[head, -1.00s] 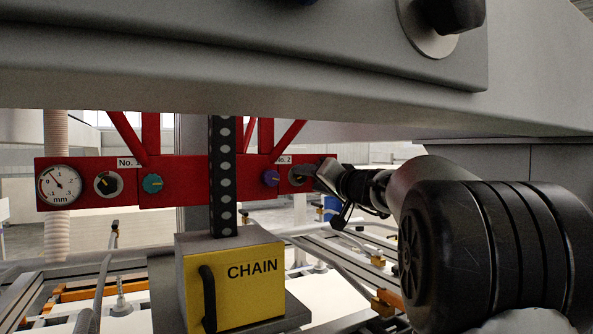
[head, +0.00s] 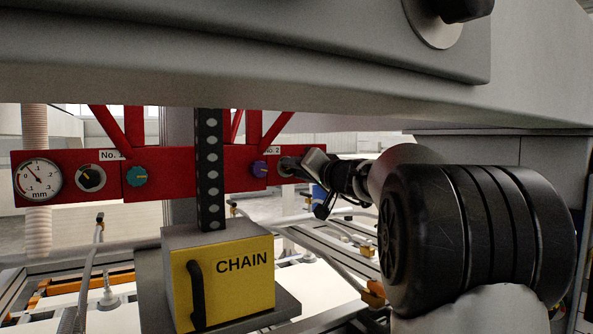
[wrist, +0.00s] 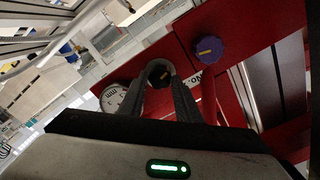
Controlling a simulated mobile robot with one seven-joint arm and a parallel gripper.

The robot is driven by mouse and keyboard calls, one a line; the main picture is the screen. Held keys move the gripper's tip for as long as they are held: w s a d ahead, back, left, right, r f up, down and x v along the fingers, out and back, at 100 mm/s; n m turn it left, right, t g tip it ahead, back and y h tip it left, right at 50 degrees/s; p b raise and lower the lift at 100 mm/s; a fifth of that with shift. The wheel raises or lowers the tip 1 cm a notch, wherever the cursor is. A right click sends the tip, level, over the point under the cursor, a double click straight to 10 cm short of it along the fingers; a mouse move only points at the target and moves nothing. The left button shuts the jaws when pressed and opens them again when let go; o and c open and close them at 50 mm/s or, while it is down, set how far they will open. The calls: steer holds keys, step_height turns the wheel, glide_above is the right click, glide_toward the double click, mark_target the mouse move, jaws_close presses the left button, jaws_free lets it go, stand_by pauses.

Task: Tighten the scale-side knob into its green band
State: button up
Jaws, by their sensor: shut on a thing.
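My gripper (head: 304,165) reaches in from the right to the right part of the red beam (head: 228,182). In the wrist view its two fingers (wrist: 161,72) are shut on a small black knob (wrist: 163,78) with a pale pointer mark. A round white mm gauge (wrist: 114,97) is beside that knob, partly covered by my gripper. A purple knob (head: 260,168) is on the other side of it and also shows in the wrist view (wrist: 207,49). In the head view, my gripper hides most of the held knob. I cannot make out a green band around it.
Farther left on the beam are a teal knob (head: 137,176), a black knob (head: 91,178) and another mm gauge (head: 38,180). A yellow CHAIN box (head: 226,282) and a black perforated strip (head: 210,170) stand in front. A grey beam (head: 250,60) spans overhead.

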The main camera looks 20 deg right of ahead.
steer(key=shift+m+b, duration=1.4)
steer(key=shift+m, duration=1.5)
steer(key=shift+r, duration=0.1)
steer(key=o, duration=1.1)
steer(key=shift+c, duration=0.2)
